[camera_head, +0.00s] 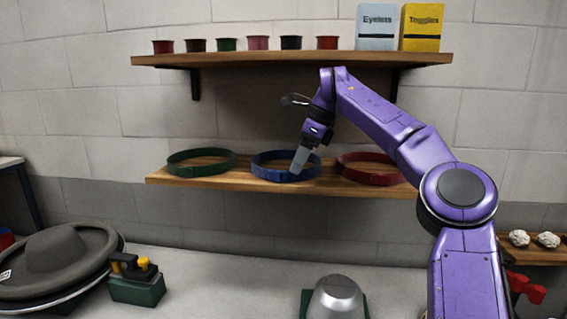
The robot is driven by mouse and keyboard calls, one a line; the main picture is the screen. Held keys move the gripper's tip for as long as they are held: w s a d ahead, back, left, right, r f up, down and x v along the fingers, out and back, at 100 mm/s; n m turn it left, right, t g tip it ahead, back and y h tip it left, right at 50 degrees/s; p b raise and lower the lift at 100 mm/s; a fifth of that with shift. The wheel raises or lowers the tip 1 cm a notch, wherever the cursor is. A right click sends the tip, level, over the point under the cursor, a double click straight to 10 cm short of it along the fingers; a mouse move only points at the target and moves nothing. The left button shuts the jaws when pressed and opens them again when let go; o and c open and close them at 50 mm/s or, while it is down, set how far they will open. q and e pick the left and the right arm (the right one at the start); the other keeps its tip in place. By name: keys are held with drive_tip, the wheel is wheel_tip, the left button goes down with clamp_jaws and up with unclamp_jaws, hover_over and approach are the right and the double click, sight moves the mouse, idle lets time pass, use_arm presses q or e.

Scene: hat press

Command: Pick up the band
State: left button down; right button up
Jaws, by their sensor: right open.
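Three bands lie side by side on the lower wooden shelf (225,182). A green band (190,170) is at the left, a blue band (270,175) in the middle and a red band (372,178) at the right. My right gripper (299,165) is at the right part of the blue band, pointing down, and covers a bit of its rim. The gripper is open; whether a finger touches the band cannot be told. My right arm comes in from the lower right. My left gripper is not in view.
An upper shelf (270,60) above the arm holds several small coloured spools, an Eyelets box (376,28) and a Toggles box (420,28). Below are a grey hat form (55,250), a green block with yellow knobs (137,285) and a metal dome (338,297).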

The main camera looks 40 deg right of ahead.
sight(283, 172)
drive_tip(key=w, duration=0.1)
drive_tip(key=w+a+p, duration=0.1)
drive_tip(key=shift+w+a, duration=0.3)
drive_tip(key=shift+w, duration=0.1)
drive_tip(key=shift+x, duration=0.9)
drive_tip(key=shift+a+f, duration=0.25)
drive_tip(key=shift+f, duration=0.1)
drive_tip(key=shift+w+f, duration=0.1)
drive_tip(key=shift+f, duration=0.15)
clamp_jaws()
drive_tip(key=shift+r, duration=0.1)
